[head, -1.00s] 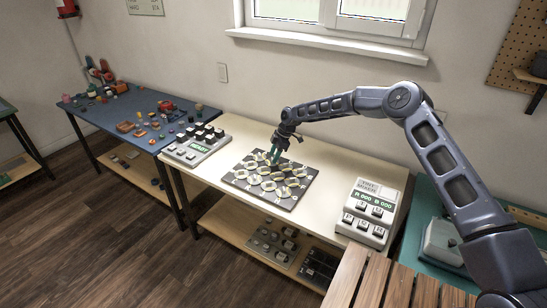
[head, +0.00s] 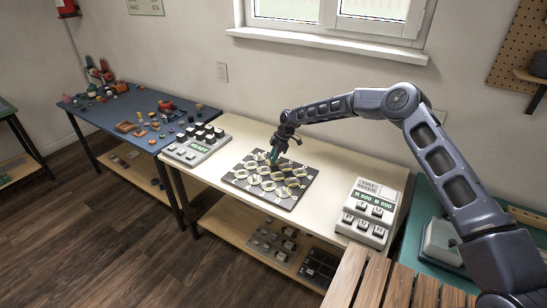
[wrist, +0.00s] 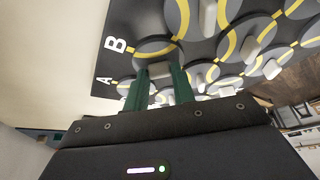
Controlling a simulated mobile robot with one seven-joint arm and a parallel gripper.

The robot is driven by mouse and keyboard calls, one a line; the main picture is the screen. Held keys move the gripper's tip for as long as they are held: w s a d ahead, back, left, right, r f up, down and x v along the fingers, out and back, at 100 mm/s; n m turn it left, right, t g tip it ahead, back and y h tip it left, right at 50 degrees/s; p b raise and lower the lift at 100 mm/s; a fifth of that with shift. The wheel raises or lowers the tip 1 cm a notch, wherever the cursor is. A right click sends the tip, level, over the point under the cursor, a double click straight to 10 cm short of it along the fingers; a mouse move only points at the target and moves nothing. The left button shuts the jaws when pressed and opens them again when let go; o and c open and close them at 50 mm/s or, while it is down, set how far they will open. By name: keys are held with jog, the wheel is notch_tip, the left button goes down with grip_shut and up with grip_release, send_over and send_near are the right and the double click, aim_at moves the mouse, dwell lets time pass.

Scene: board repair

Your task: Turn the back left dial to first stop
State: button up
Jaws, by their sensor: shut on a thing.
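The dark board (head: 241,182) lies on the cream table and bears several round dials with yellow line markings and pale raised handles. My gripper (head: 273,158) points down at the board's back part in the head view. In the wrist view, my gripper's green fingers (wrist: 158,84) are shut on the pale handle of a dial (wrist: 160,69). This dial is beside the white letter B at the board's edge, with the letter A nearby. The fingers partly hide it, and its exact angle cannot be read.
A grey keyed box with a green display (head: 198,146) stands left of the board. A second keyed box (head: 367,213) stands on the right. Neighbouring dials sit close around my fingers. The cream table (head: 330,180) is clear between the board and the right box.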

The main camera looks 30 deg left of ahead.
jog(key=shift+r+m, duration=0.1)
jog(key=shift+m, duration=0.2)
jog(key=m, duration=0.1)
jog(key=m+t, duration=0.1)
jog(key=m, duration=0.1)
jog(key=shift+s+d+m+t+y, duration=0.1)
jog(key=shift+m+t+y, duration=0.2)
jog(key=m, duration=0.2)
jog(key=m+t, duration=0.1)
jog(key=m, duration=0.1)
jog(key=shift+s+m+t, duration=0.15)
jog(key=shift+m+t, duration=0.15)
jog(key=m+t, duration=0.1)
jog(key=m, duration=0.3)
jog(key=shift+s+t, duration=0.1)
jog(key=shift+t, duration=0.3)
jog(key=m+t, duration=0.1)
jog(key=m, duration=0.3)
jog(key=shift+m, duration=0.3)
jog(key=shift+s+m+t+h, duration=0.1)
jog(key=shift+m+t+h, duration=0.2)
jog(key=shift+h, duration=0.1)
jog(key=o, duration=1)
jog(key=v, duration=1)
jog(key=shift+r, duration=0.35)
